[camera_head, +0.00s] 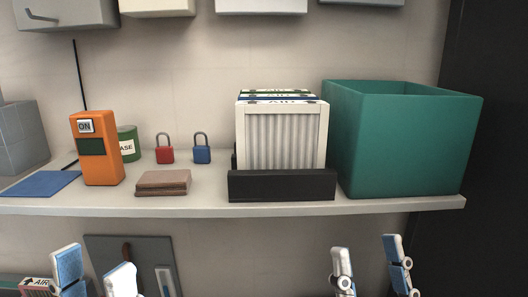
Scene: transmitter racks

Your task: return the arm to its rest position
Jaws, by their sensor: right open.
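My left gripper (95,262) is at the lower left, below the shelf's front edge. Its two blue-and-white fingers stand apart with nothing visible between them. My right gripper (367,245) is at the lower right, also below the shelf edge. Its fingers are spread and empty. Both grippers point upward in the picture, and the arms behind them are out of view.
The shelf (400,205) holds an orange device (103,160) marked ON, red (164,155) and blue (202,155) padlocks, brown pads (162,183), air filters (285,138) in a black holder (282,187) and a green bin (395,145). A grey board (105,250) is below.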

